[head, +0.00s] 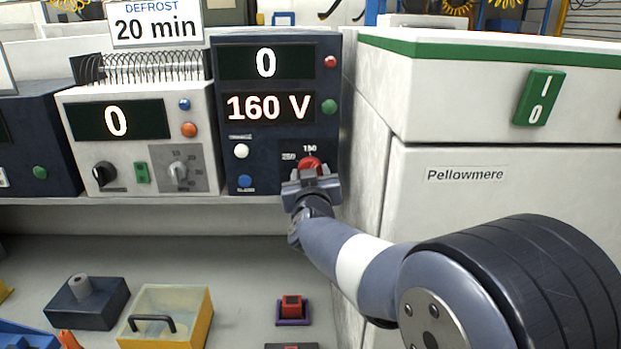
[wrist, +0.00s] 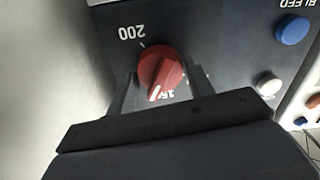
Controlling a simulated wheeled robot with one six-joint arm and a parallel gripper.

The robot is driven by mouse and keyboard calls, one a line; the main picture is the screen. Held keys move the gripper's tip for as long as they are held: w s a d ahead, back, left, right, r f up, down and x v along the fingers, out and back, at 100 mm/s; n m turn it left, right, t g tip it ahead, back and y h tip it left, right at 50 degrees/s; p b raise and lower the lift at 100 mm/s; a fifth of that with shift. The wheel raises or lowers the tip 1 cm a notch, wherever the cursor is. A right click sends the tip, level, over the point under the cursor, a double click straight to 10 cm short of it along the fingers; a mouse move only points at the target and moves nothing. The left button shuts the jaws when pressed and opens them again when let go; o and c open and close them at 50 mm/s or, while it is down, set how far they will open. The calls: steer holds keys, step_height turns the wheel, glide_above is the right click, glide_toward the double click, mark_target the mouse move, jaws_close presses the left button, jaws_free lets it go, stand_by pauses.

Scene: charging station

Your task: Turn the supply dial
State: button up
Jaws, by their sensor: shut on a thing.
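The red supply dial (head: 311,163) sits low on the dark blue unit (head: 232,160), whose displays read "0" and "160 V". My gripper (head: 312,178) is shut on the dial from the front, and my arm reaches in from the lower right. In the wrist view the red dial (wrist: 161,68) shows between the two fingers of my gripper (wrist: 162,92). The dial's white pointer mark faces a partly covered label, and an upside-down "200" is printed nearby. The fingers hide part of the dial scale in the head view.
A white supply (head: 115,121) with a "0" display stands left of the unit. A white cabinet (head: 480,200) with a green-and-white switch (head: 539,98) closes off the right. Below lie a yellow bin (head: 200,318) and a small red block (head: 291,306).

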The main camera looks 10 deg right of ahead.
stand_by(0.4)
steer(key=o, duration=1)
steer(key=shift+c, duration=0.2)
steer(key=s+a, duration=0.2)
steer(key=s, duration=0.8)
steer(key=shift+s, duration=0.35)
